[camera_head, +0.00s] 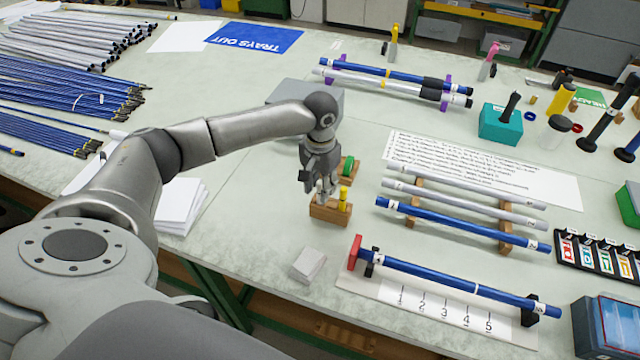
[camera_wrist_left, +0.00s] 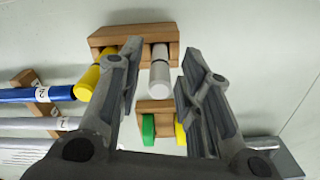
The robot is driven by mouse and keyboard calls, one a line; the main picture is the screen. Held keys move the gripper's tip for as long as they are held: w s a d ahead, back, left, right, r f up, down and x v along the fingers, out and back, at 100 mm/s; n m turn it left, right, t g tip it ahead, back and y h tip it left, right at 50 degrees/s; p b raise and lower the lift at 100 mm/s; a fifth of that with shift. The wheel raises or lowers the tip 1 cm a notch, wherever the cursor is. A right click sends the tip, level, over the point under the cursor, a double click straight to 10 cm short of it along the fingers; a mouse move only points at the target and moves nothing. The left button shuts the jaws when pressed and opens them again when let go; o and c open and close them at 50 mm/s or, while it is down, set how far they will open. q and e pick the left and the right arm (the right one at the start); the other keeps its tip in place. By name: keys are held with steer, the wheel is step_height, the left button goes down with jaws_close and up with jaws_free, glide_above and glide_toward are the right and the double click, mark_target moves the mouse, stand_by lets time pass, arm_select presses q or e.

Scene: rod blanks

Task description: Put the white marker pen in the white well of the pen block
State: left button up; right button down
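The white marker pen (camera_wrist_left: 160,72) stands at a wooden pen block (camera_wrist_left: 105,41) in the left wrist view, beside a yellow pen (camera_wrist_left: 88,83). How deep the white pen sits is hard to tell. In the head view the block (camera_head: 325,212) and yellow pen (camera_head: 344,195) are under my left gripper (camera_head: 323,193). The gripper points down and is open, its fingers on both sides of the white pen with visible gaps. A second wooden block (camera_head: 346,181) holds a green pen (camera_head: 348,166) and a yellow one. My right gripper is not in view.
A small white block (camera_head: 309,264) lies in front of the pen block. White papers (camera_head: 180,206) lie to the left. Blue and grey rods on wooden supports (camera_head: 505,212) lie to the right, with a numbered board (camera_head: 383,290) nearer. A grey box (camera_head: 300,90) stands behind my arm.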

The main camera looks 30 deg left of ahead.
arm_select(q)
steer(key=shift+f+b, duration=0.1)
steer(key=shift+b, duration=0.35)
steer(key=shift+f+b, duration=0.15)
steer(key=shift+b, duration=0.8)
steer(key=r, duration=1)
steer(key=shift+d+b, duration=0.35)
steer(key=shift+r, duration=0.75)
steer(key=shift+f, duration=0.1)
